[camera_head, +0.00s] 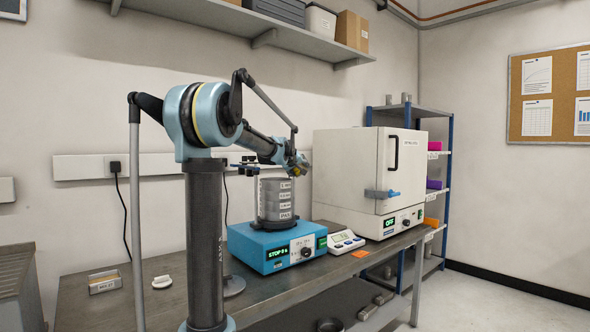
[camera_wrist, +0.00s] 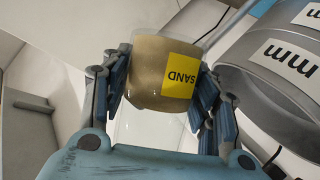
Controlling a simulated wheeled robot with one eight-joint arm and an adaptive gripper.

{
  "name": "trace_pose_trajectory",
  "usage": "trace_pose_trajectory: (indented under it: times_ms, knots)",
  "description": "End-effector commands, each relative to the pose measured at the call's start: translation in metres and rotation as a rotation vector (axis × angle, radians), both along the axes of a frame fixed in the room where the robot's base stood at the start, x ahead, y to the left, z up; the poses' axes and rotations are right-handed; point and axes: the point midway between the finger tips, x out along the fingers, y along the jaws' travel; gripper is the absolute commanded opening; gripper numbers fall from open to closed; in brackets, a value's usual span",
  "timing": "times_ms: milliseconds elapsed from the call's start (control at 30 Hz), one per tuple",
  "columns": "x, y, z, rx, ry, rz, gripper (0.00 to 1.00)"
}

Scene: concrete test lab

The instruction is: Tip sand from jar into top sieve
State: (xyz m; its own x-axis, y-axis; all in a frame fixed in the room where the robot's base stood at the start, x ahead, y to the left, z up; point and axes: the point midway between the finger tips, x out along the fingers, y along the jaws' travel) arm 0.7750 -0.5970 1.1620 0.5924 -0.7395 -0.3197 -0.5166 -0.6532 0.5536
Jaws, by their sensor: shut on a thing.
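My gripper (camera_wrist: 165,85) is shut on the sand jar (camera_wrist: 145,85), a clear jar of tan sand with a yellow SAND label, upside down in the wrist view. The fingers clasp it from both sides. In the head view my gripper (camera_head: 291,168) is above and slightly right of the sieve stack (camera_head: 276,200), with the jar mostly hidden. The stack is grey metal with white labels and stands upright on a blue shaker (camera_head: 268,247) whose display reads STOP. The stack's wall (camera_wrist: 240,72) is beside the jar in the wrist view. The top sieve's inside is hidden.
A small balance (camera_head: 345,241) and a white oven (camera_head: 350,180) stand right of the shaker. A white lid (camera_head: 162,282) and a small labelled box (camera_head: 104,282) lie on the bench at left. A shaker rod (camera_head: 256,185) stands beside the stack.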

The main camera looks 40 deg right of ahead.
Motion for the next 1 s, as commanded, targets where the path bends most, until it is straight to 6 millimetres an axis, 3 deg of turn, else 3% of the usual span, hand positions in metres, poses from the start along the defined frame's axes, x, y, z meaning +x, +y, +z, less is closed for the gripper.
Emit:
trace_pose_trajectory:
  times_ms: [1000]
  knots:
    - [-0.012, -0.015, -0.016, -0.366, 0.289, 0.001, 0.16]
